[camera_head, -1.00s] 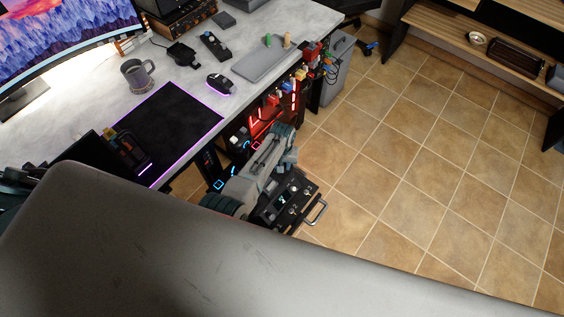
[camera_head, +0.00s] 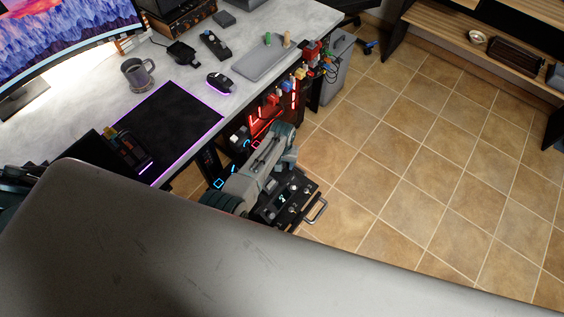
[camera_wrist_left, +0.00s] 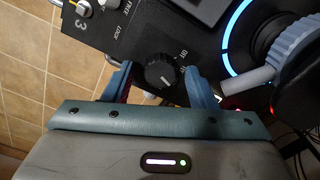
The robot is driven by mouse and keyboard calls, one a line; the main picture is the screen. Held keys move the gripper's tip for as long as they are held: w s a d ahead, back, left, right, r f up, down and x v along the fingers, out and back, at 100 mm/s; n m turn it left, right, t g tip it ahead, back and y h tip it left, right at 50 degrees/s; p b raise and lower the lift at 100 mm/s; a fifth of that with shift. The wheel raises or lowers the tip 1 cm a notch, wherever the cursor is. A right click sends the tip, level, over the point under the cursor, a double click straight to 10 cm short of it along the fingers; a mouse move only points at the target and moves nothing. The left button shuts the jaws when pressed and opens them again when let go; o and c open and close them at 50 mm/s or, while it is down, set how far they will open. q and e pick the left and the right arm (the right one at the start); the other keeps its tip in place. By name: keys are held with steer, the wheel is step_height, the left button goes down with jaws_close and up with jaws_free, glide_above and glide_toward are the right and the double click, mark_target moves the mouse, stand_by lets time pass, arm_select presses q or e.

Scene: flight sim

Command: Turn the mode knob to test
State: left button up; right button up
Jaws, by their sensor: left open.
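A round black knob (camera_wrist_left: 161,70) with a white pointer line sits on a black control panel (camera_wrist_left: 150,30) in the left wrist view. White lettering surrounds it, partly legible as ON to its right. My left gripper (camera_wrist_left: 158,82) is open, with one blue finger on each side of the knob; whether they touch it I cannot tell. In the head view the panel (camera_head: 296,207) shows beside my grey-green left arm, and its knob is too small to make out. My right gripper is not in view.
A metal toggle switch (camera_wrist_left: 84,9) and a blue-lit ring (camera_wrist_left: 228,38) flank the knob in the left wrist view. A grey lever (camera_wrist_left: 250,78) is close right of the fingers. The desk (camera_head: 100,95) stands left of the panel; tiled floor (camera_head: 430,180) lies open right.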

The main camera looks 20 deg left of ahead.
arm_select(q)
step_height(320, 180, up, 11)
stand_by(0.6)
steer(key=shift+f, duration=0.15)
stand_by(0.3)
